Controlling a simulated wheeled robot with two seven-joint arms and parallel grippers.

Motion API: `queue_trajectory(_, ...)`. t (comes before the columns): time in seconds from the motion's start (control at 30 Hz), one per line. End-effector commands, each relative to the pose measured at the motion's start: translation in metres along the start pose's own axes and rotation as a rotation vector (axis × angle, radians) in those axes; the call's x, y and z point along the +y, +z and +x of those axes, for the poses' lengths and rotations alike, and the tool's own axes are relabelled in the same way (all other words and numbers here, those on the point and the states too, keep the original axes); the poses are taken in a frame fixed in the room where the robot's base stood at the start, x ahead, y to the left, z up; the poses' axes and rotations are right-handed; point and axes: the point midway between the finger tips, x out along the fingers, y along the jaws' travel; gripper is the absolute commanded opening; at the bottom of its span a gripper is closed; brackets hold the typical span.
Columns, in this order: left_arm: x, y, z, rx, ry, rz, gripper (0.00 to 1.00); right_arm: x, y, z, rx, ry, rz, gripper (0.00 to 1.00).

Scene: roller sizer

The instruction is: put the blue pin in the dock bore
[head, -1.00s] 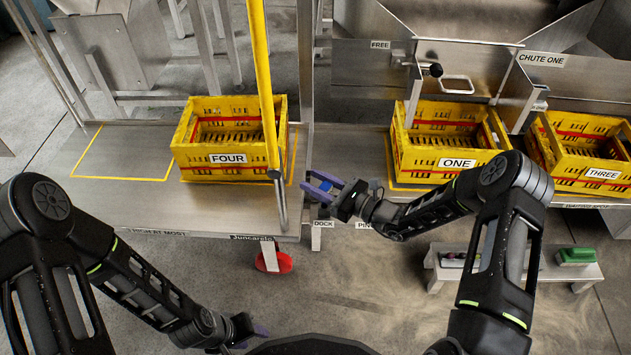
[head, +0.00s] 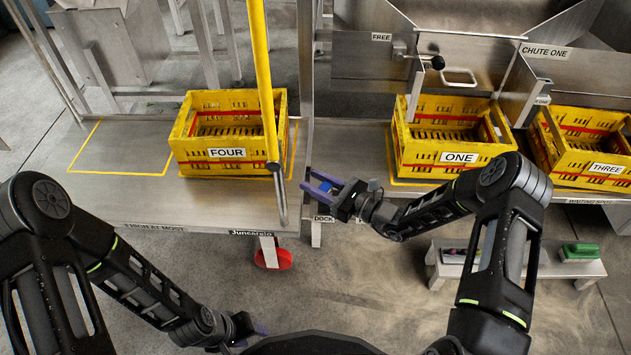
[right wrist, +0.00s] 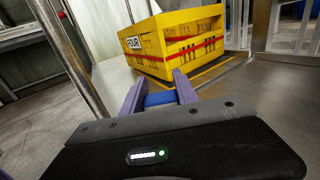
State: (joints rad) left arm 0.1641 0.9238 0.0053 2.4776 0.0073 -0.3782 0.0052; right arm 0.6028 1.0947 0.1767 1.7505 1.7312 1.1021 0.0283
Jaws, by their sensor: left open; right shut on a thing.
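My right gripper (head: 318,188) is shut on the blue pin (head: 327,186), over the front edge of the steel bench by the label DOCK (head: 324,219). In the right wrist view the blue pin (right wrist: 160,99) lies crosswise between the purple fingers of my right gripper (right wrist: 158,92). The dock bore cannot be made out; my gripper covers that area. My left gripper (head: 250,335) is open and empty, low at the bottom of the head view, away from the bench.
A yellow crate FOUR (head: 212,168) stands left of my right gripper, near a yellow post (head: 265,80) with a steel lower end. Crates ONE (head: 440,170) and THREE (head: 590,178) stand to the right. A low stand (head: 520,266) holds a green-backed brush (head: 580,252).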

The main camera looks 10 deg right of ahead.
Motion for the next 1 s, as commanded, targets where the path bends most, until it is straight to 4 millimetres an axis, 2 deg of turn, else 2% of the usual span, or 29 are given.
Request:
queue_trajectory(0.63, -0.004, 0.001, 0.012, 0.000, 0.000, 0.000, 0.45, 0.000, -0.017, 0.000, 0.000, 0.000, -0.001, 0.00)
queue_trajectory(0.67, -0.004, 0.001, 0.011, 0.000, 0.000, 0.000, 0.45, 0.000, -0.016, 0.000, -0.001, 0.000, -0.001, 0.37)
queue_trajectory(0.93, -0.004, 0.001, 0.011, 0.000, 0.000, 0.000, 0.45, 0.000, -0.015, 0.000, 0.000, 0.000, -0.001, 0.59)
queue_trajectory(1.0, -0.004, 0.001, 0.011, 0.000, 0.000, 0.000, 0.45, 0.000, -0.015, 0.000, 0.000, 0.000, 0.000, 0.61)
